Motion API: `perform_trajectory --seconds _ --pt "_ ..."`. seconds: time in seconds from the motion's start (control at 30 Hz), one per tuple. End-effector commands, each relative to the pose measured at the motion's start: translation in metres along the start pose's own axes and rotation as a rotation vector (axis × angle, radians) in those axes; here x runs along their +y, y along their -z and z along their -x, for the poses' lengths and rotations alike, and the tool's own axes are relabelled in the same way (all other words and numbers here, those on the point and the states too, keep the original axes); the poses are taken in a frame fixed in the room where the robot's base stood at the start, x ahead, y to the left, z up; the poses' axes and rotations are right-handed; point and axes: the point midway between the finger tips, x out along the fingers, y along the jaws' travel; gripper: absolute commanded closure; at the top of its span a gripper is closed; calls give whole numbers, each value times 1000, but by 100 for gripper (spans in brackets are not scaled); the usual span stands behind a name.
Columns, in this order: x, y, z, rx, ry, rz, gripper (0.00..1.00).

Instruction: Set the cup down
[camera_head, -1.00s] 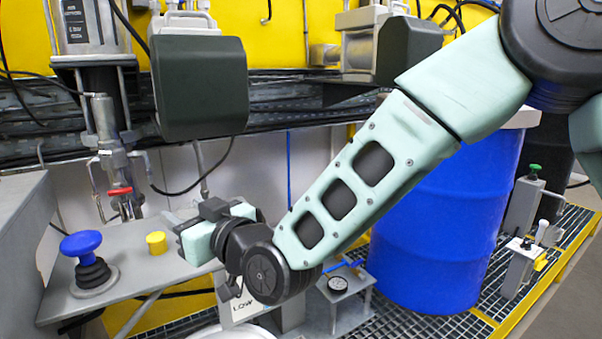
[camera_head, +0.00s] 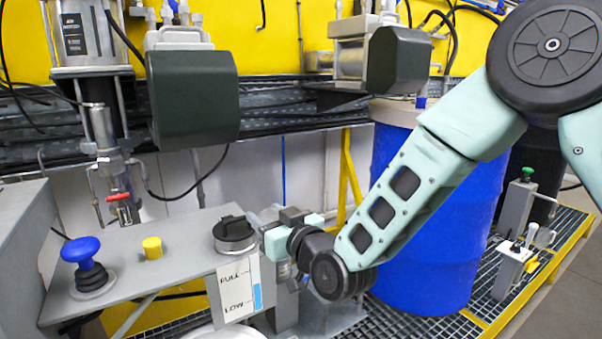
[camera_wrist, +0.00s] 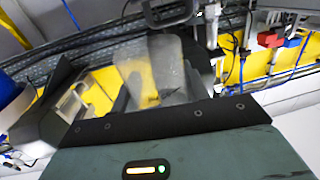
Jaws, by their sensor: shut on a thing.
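The cup is clear and see-through, and in the wrist view the cup (camera_wrist: 152,68) sits between my two dark fingers, with yellow showing through it. My gripper (camera_wrist: 140,80) is shut on it. In the head view my gripper (camera_head: 277,216) is at the right end of the grey shelf, just right of a black-lidded round fitting. A faint clear edge of the cup (camera_head: 264,212) shows there, and the gripper hides most of it. I cannot tell whether the cup touches any surface.
The grey shelf (camera_head: 190,245) carries a blue knob (camera_head: 81,250), a yellow button (camera_head: 152,247) and the black-lidded fitting (camera_head: 234,232). A FULL/LOW label (camera_head: 239,291) hangs at its front edge. A nozzle with a red handle (camera_head: 118,197) hangs above. A blue drum (camera_head: 440,210) stands right.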

Motion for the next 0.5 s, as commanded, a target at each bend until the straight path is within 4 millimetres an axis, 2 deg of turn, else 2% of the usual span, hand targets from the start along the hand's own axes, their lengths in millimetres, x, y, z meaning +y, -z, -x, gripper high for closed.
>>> perform_trajectory --seconds 0.03,0.1,0.27,0.4,0.5 --pt "26 0 4 -5 -43 -1 76" --pt "63 -5 14 -5 -106 -3 76" --pt "148 -14 47 -3 -256 -4 76" --pt "216 -22 88 -2 -388 -2 76" --pt "258 -25 121 0 -476 1 76"
